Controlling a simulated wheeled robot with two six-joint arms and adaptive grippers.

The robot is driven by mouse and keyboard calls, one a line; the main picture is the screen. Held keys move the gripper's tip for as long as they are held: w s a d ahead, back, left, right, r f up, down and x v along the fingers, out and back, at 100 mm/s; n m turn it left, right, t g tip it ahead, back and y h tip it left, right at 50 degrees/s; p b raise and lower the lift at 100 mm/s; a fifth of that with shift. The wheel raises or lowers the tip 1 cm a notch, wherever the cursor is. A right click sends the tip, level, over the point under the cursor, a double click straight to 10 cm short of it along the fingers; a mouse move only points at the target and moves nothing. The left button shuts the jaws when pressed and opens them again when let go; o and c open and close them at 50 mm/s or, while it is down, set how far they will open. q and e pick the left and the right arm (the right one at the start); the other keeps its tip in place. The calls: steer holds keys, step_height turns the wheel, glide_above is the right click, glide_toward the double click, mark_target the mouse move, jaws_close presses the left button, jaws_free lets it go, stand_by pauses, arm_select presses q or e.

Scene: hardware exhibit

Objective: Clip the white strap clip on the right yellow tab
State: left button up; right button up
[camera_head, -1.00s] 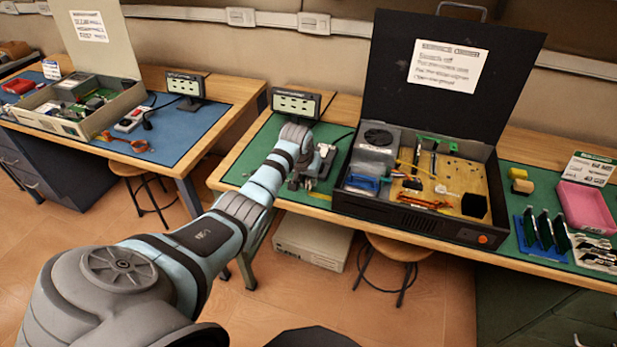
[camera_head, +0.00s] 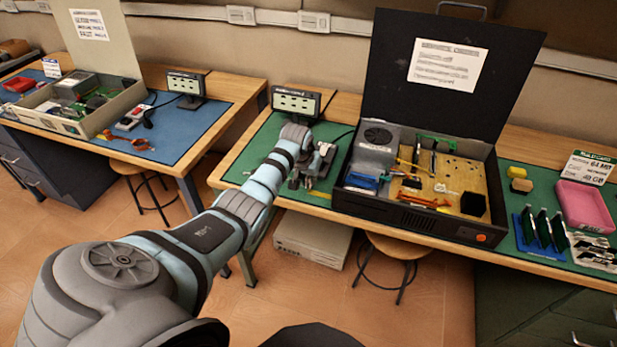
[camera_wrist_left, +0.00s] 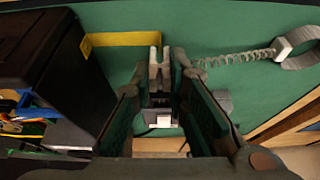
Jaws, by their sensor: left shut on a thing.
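My left gripper (camera_wrist_left: 160,88) is shut on the white strap clip (camera_wrist_left: 160,60), which shows as a pale piece with two prongs between the fingers. A coiled cord (camera_wrist_left: 240,56) runs right from near the clip to a grey ring-shaped cuff (camera_wrist_left: 300,46). A yellow strip or tab (camera_wrist_left: 125,39) lies at the prongs' left and reaches toward the black case. I cannot tell whether the prongs touch or straddle it. In the head view my left gripper (camera_head: 300,182) is low over the green mat, left of the case; the clip is too small there. My right gripper is not in view.
The open black computer case (camera_head: 415,222) stands just right of my left gripper. A small display (camera_head: 297,101) stands behind it. A pink tray (camera_head: 585,207) and several dark cards lie farther right.

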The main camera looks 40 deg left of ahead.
arm_select(q)
steer(key=shift+f+b, duration=0.8)
steer(key=shift+f, duration=0.35)
stand_by(0.6)
steer(key=o, duration=0.9)
steer(key=shift+o, duration=1.4)
steer(key=shift+r+p, duration=0.65)
steer(key=shift+p, duration=0.2)
step_height(320, 180, up, 6)
steer(key=p, duration=0.6)
steer(key=shift+r, duration=0.1)
